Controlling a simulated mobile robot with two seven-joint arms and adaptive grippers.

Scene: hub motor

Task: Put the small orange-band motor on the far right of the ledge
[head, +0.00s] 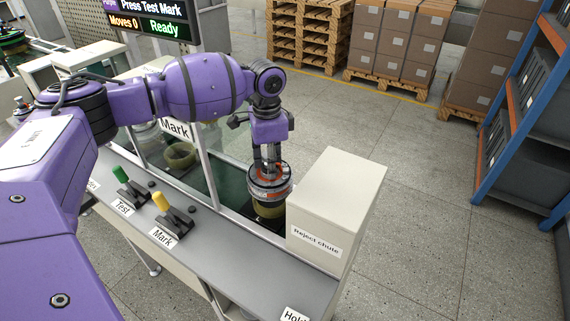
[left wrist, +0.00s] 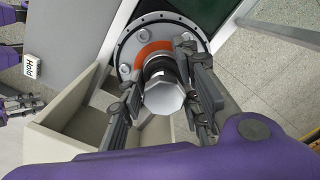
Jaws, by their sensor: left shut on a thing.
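The small orange-band motor (head: 270,187) is upright at the right end of the glazed conveyor section, just left of the reject chute. My left gripper (head: 268,163) is shut on its top from above. In the left wrist view the fingers (left wrist: 165,100) stand around the hexagonal shaft of the motor (left wrist: 155,50), with the orange band and bolted flange behind. A yellowish ring shows right under the motor; I cannot tell whether they touch. The grey ledge (head: 235,255) runs along the front, its right end bare near the Hold label. Part of my right gripper (left wrist: 20,103) seems to show at the left wrist view's edge.
Green Test lever (head: 122,178) and yellow Mark lever (head: 163,205) stand on the ledge. A glass frame is left of the gripper.

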